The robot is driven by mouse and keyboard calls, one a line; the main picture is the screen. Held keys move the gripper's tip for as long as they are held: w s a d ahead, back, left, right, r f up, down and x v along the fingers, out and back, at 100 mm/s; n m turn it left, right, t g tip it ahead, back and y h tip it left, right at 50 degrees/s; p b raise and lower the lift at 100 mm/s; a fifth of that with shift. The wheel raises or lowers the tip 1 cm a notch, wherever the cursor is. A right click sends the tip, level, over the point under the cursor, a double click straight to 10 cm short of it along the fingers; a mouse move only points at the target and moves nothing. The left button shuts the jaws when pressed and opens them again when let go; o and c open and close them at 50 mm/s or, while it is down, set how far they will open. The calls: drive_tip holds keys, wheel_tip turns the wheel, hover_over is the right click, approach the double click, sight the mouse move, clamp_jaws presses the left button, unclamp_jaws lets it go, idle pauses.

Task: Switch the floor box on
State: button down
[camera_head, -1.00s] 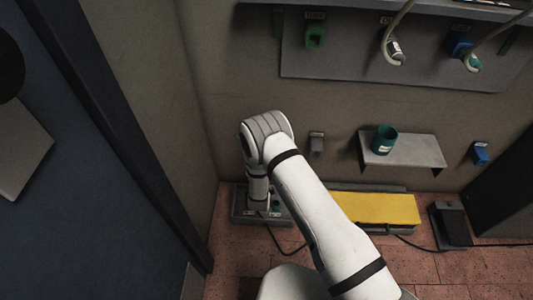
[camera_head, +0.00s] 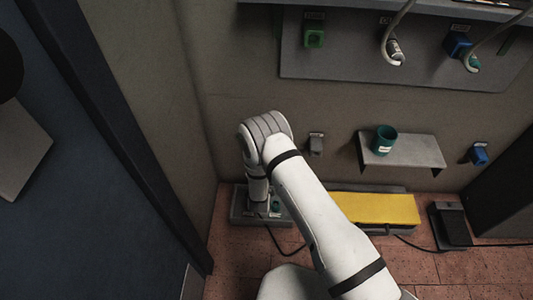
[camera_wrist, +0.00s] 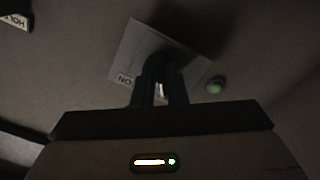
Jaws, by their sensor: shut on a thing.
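The grey floor box (camera_head: 238,218) sits on the floor at the left, against the wall. My arm hides part of it in the head view. A small green round part (camera_head: 275,206) shows on its top, and it also appears as a green knob or lamp right of the fingers in the wrist view (camera_wrist: 215,85). My gripper (camera_wrist: 160,88) points down at the box, in front of a pale plate (camera_wrist: 128,62) with an upside-down "ON" label. Its fingers are close together on a small pale piece, seemingly the switch, mostly hidden by them.
A yellow-topped unit (camera_head: 375,208) stands right of the box, with a black pedal (camera_head: 450,225) beyond it. Cables lie on the tiles. A blue door-like panel (camera_head: 70,150) is at left.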

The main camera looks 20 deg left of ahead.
drive_tip(key=m+b, duration=0.1)
drive_tip(key=m, duration=0.3)
drive_tip(key=m+b, duration=0.2)
drive_tip(key=m, duration=0.3)
drive_tip(key=m+b, duration=0.2)
drive_tip(key=m, duration=0.2)
drive_tip(key=shift+w+a+r+m, duration=0.1)
drive_tip(key=shift+w+r+m, duration=0.1)
drive_tip(key=shift+r+m, duration=0.1)
idle(0.6)
drive_tip(key=c, duration=1.5)
unclamp_jaws()
drive_tip(key=shift+s+f, duration=0.1)
drive_tip(key=shift+o, duration=0.2)
drive_tip(key=p+v, duration=0.2)
drive_tip(key=v, duration=0.5)
drive_tip(key=shift+s, duration=0.4)
